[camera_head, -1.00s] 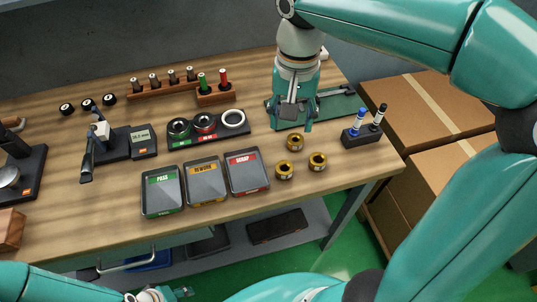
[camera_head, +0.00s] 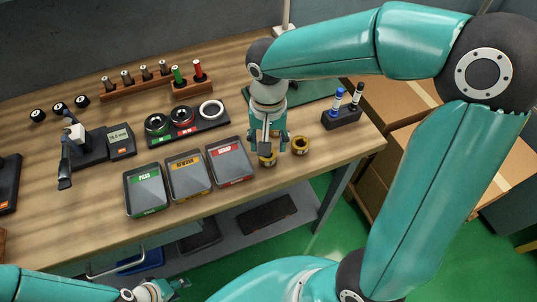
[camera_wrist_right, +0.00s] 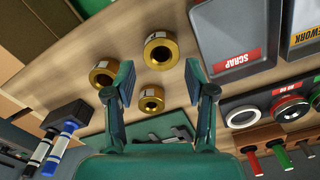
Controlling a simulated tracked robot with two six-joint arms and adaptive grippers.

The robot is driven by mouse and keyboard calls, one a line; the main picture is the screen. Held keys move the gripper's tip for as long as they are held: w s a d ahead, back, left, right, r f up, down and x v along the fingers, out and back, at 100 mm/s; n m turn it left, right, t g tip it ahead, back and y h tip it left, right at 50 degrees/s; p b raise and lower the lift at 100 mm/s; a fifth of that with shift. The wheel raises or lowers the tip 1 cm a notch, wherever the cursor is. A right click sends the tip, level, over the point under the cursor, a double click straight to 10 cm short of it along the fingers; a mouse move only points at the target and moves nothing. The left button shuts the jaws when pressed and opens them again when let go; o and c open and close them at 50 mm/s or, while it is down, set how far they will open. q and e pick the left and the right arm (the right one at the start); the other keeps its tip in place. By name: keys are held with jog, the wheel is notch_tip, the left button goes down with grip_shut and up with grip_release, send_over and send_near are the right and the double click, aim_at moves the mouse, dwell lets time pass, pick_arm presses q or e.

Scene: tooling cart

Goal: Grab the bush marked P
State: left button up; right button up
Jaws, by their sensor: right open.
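Three gold ring-shaped bushes with small pale labels lie on the bench; I cannot read the letters, so I cannot tell which is P. In the right wrist view they are the front bush (camera_wrist_right: 161,50), the side bush (camera_wrist_right: 104,71) and the back bush (camera_wrist_right: 151,98). The head view shows the front bush (camera_head: 267,159) partly covered and the side bush (camera_head: 300,146); my right gripper hides the back one. My right gripper (camera_head: 268,148) points down above them, open and empty; its fingers (camera_wrist_right: 159,76) spread in the wrist view. My left gripper (camera_head: 168,289) is low at the bottom, its jaws unclear.
The SCRAP tray (camera_head: 231,161) stands close left of the bushes, beside the REWORK (camera_head: 188,175) and PASS (camera_head: 146,190) trays. A marker holder (camera_head: 342,118) stands to the right. A ring gauge stand (camera_head: 185,134) lies behind the trays. The bench's front edge is near the bushes.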

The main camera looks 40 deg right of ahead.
jog(key=shift+a+f, duration=0.15)
jog(key=shift+f, duration=1.8)
grip_shut()
jog(key=shift+r, duration=0.1)
